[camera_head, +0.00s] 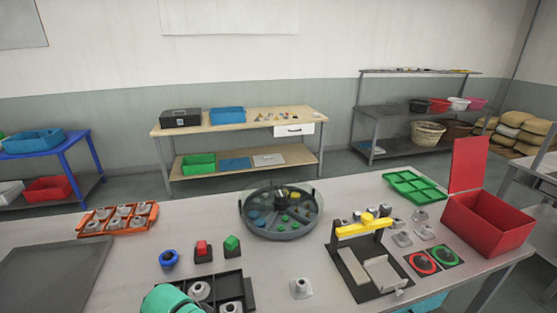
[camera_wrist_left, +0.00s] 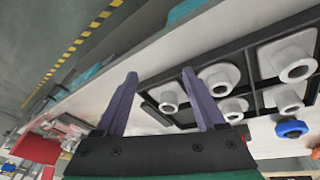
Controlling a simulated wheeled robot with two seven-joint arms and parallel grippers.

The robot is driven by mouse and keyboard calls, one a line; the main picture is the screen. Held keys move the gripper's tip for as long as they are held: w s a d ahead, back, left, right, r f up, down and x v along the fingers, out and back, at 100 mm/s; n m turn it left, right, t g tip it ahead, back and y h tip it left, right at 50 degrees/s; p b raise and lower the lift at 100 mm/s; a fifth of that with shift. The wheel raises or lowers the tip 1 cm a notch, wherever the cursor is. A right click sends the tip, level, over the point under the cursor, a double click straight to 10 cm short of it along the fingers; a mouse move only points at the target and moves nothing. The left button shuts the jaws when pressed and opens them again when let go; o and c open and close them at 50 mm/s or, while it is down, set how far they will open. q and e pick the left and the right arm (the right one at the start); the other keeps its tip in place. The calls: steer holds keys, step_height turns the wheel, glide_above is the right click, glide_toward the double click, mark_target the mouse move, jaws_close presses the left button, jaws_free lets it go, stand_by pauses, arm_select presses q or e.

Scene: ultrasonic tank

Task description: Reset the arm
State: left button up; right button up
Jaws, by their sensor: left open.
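My left gripper (camera_wrist_left: 159,75) shows in the left wrist view with its two purple fingers spread apart and nothing between them. The black divided tray (camera_wrist_left: 249,72) with several pale flanged parts lies beyond the fingers. In the head view, a green part of my left arm (camera_head: 170,300) shows at the bottom edge, beside the black tray (camera_head: 245,291) and covering its left side. The fingers themselves are not seen in the head view. My right gripper is in neither view.
The table holds a round grey tank (camera_head: 281,232), an orange tray (camera_head: 84,231), blue (camera_head: 169,258), red (camera_head: 202,250) and green (camera_head: 232,244) pieces, a yellow-topped fixture (camera_head: 362,228), a green tray (camera_head: 402,177) and an open red box (camera_head: 490,222). A dark mat (camera_head: 50,275) lies at left.

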arm_select(q)
steer(key=s+a+t+y, duration=0.1)
steer(key=s+a+y, duration=0.1)
steer(key=s+a, duration=0.75)
step_height(320, 180, down, 27)
steer(key=s+d+g+b, duration=0.1)
steer(key=s+b, duration=0.2)
steer(key=b, duration=0.1)
steer(key=s+a+f+g+b, duration=0.1)
steer(key=s+a+f+b, duration=0.1)
steer(key=s+f, duration=1.4)
step_height(320, 180, down, 2)
steer(key=shift+s+a+f+g+b, duration=0.1)
steer(key=shift+s+a+g+b, duration=0.2)
steer(key=shift+s+a+b, duration=0.15)
